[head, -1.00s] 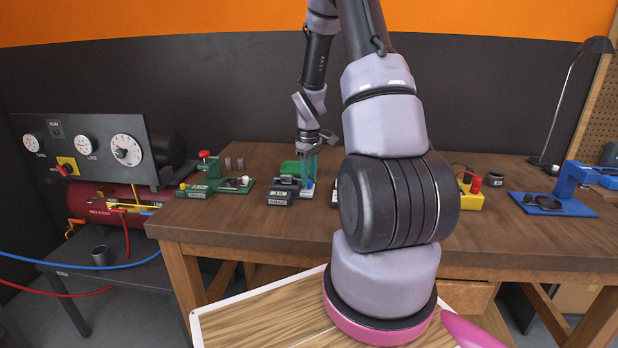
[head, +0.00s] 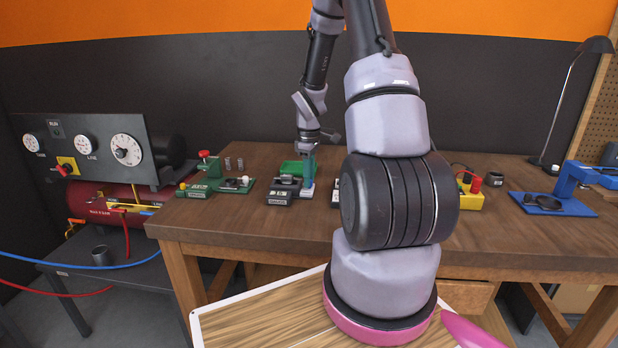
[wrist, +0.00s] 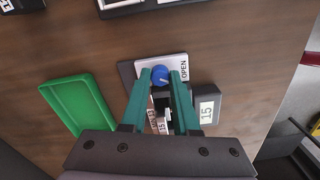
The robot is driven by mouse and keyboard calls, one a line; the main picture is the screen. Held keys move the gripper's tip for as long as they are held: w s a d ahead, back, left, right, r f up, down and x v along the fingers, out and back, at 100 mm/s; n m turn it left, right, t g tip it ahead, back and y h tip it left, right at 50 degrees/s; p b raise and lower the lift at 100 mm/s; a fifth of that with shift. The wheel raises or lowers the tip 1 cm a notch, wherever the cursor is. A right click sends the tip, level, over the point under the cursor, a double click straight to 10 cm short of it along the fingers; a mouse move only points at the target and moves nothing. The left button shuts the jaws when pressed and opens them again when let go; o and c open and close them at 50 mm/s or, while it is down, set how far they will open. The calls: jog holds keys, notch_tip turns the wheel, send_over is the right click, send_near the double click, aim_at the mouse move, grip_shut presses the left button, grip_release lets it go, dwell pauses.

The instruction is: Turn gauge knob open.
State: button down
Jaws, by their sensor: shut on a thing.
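The round blue gauge knob (wrist: 159,75) sits on a pale plate (wrist: 183,62) marked OPEN in the wrist view. My gripper (wrist: 161,76) has teal fingers, one on each side of the knob, and is shut on it. In the head view my gripper (head: 308,180) points down at the right side of the dark gauge block (head: 283,191), and the knob is hidden there. The gauge block also shows in the wrist view, with a 15 label (wrist: 207,112), partly hidden by the fingers.
A green tray (head: 292,167) lies behind the gauge block; the wrist view shows it empty (wrist: 78,106). A green fixture (head: 215,178) with a red knob stands to the left. A yellow box (head: 468,196) and a blue fixture (head: 560,195) are to the right on the wooden bench (head: 250,222).

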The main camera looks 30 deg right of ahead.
jog(key=n, duration=0.5)
jog(key=shift+n, duration=0.4)
jog(key=shift+r, duration=0.1)
jog(key=c, duration=0.9)
grip_release()
jog(key=shift+r, duration=5.35)
